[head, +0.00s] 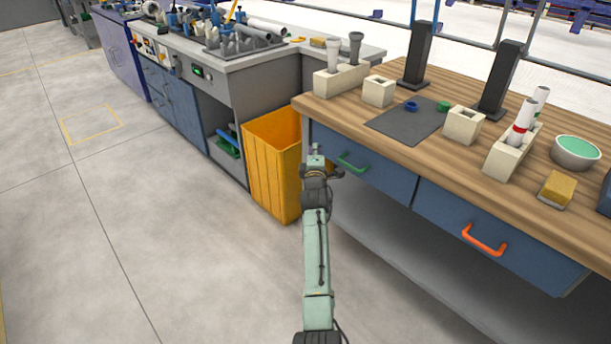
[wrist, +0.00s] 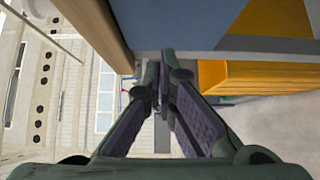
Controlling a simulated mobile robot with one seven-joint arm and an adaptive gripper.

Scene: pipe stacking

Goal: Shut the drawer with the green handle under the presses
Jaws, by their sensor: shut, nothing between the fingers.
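The blue drawer with the green handle (head: 352,163) is on the left under the wooden workbench, below the presses (head: 417,55). Its front looks roughly in line with the neighbouring drawer; I cannot tell whether a small gap remains. My gripper (head: 316,149) is at the drawer's left end, left of the green handle, and my arm hides part of that area. In the wrist view my gripper (wrist: 165,84) is shut and empty, with a blue face (wrist: 170,22), likely the drawer front, close to it. The green handle does not show there.
A yellow bin (head: 272,165) stands just left of my gripper and also shows in the wrist view (wrist: 255,76). A drawer with an orange handle (head: 484,240) is to the right. The wooden bench top (head: 345,110) overhangs the drawers. Open floor lies left.

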